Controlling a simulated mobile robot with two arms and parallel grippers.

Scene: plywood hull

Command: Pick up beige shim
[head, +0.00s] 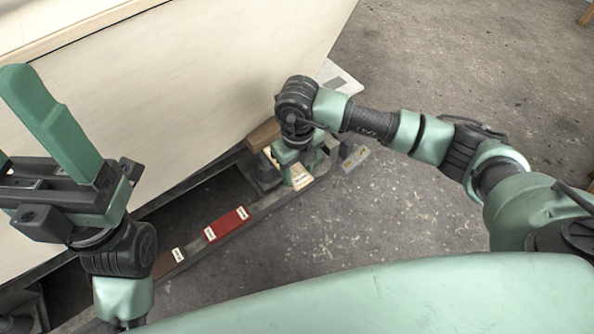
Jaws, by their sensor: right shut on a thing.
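The beige shim (299,177) is a small pale block with a white label, at the rail beside the hull. My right gripper (296,166) points down and is shut on it. The gripper hides part of the shim, and I cannot tell whether the shim still touches the rail. My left gripper (38,135) is at the left edge, empty, with its fingers apart and pointing up; one finger is mostly cut off by the frame.
A dark rail (268,205) runs diagonally below the pale plywood hull (190,80). A brown block (264,134) sits against the hull.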

